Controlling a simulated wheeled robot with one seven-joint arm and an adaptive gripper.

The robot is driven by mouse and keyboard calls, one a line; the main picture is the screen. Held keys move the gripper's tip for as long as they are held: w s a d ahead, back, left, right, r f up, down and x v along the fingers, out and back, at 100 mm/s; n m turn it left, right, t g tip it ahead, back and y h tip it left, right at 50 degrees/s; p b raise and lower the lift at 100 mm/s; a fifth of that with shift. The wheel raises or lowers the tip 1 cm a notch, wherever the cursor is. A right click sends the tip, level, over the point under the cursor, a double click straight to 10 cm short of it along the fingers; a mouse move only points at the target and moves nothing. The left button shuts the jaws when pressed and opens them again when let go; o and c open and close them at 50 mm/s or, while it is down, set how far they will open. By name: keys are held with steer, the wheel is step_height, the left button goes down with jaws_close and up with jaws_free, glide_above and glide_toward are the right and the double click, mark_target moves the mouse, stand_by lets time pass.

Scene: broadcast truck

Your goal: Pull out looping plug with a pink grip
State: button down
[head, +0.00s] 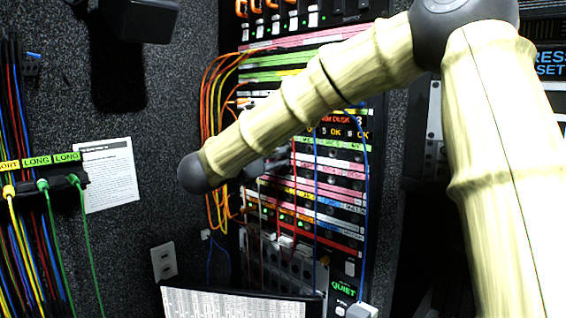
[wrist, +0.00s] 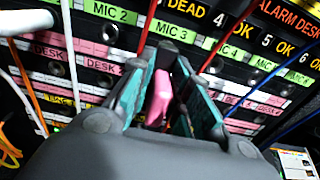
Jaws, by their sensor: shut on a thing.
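The plug with a pink grip (wrist: 160,95) shows in the wrist view between the two fingers of my gripper (wrist: 175,88). My gripper is shut on it, close in front of the patch panel (wrist: 95,64), below the green MIC 3 label. Where the plug meets the panel is hidden by the fingers, so I cannot tell how deep it sits. A red cable (wrist: 150,25) rises just above the fingers. In the head view my arm covers the plug, and only a dark part of my gripper (head: 268,163) shows in front of the rack.
Other cables hang close by in the wrist view: a white one (wrist: 68,40) and an orange one (wrist: 30,88) at left, and a blue one (wrist: 262,80) at right. In the head view, an orange cable bundle (head: 210,110) runs down the rack's left side.

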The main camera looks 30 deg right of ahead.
steer(key=shift+b+v, duration=2.25)
steer(key=shift+b, duration=0.8)
stand_by(0.5)
steer(key=shift+s+a, duration=0.15)
steer(key=shift+a, duration=0.05)
stand_by(0.3)
steer(key=shift+b+v, duration=1.25)
steer(key=shift+v, duration=0.15)
